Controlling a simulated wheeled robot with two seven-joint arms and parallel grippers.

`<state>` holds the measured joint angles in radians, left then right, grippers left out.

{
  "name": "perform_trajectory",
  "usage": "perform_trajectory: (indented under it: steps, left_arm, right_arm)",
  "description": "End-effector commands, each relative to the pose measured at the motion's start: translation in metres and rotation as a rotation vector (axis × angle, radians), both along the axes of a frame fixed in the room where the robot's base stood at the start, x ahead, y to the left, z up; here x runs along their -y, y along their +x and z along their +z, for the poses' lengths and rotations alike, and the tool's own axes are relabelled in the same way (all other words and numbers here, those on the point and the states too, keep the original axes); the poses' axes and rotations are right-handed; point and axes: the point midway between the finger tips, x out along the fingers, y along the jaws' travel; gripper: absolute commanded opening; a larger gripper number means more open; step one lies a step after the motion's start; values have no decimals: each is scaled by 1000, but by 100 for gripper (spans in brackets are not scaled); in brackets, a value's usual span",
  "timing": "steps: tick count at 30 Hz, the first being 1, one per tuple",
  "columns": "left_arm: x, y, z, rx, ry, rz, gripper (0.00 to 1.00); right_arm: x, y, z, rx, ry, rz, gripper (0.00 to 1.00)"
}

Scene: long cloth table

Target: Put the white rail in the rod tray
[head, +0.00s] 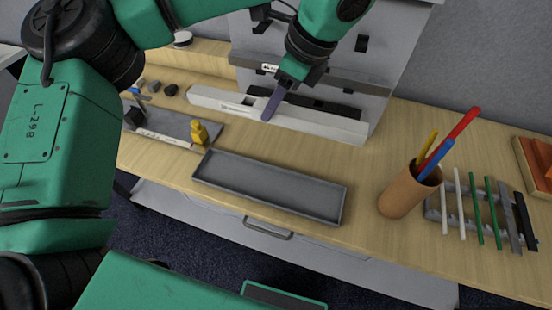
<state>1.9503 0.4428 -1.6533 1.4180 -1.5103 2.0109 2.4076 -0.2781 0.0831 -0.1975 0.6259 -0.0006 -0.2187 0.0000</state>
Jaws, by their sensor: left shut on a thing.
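My left gripper (284,80) is at the back of the table and is shut on a short purple-blue bar (272,104), which points down and tilts. The bar's lower end overlaps a long white beam (325,124) lying along the back; I cannot tell whether they touch. Thin white rods (459,205) lie on a grey rack at the right; which white piece is the white rail is not clear. An empty, shallow grey tray (270,185), seemingly the rod tray, lies at the table's front edge, below and in front of the gripper. My right gripper is not in view.
A brown cup (401,190) with coloured sticks stands right of the tray. The grey rack (475,222) also bears green and dark rods. A yellow figure (199,131) stands left of the tray. A grey panel (375,50) rises behind the beam.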

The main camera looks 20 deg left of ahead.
Motion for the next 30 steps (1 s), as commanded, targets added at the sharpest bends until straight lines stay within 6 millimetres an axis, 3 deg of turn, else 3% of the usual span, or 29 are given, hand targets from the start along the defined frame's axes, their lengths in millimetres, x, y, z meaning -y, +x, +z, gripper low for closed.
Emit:
perform_trajectory:
  steps: [9, 15, 19, 24, 30]
  left_arm:
    - [0, -4, -97, -12, -3, 2, 0]
    - [0, -4, -153, -7, -3, 2, 0]
    - [0, -4, -170, -5, -3, 1, 0]
    - [0, -4, -194, -4, -1, 1, 0]
    - [0, -3, -197, -1, -2, 0, 0]
  right_arm:
    - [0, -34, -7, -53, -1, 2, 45]
    - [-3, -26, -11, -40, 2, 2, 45]
    - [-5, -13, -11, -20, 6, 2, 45]
    - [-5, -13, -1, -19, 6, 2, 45]
    - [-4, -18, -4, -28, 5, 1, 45]
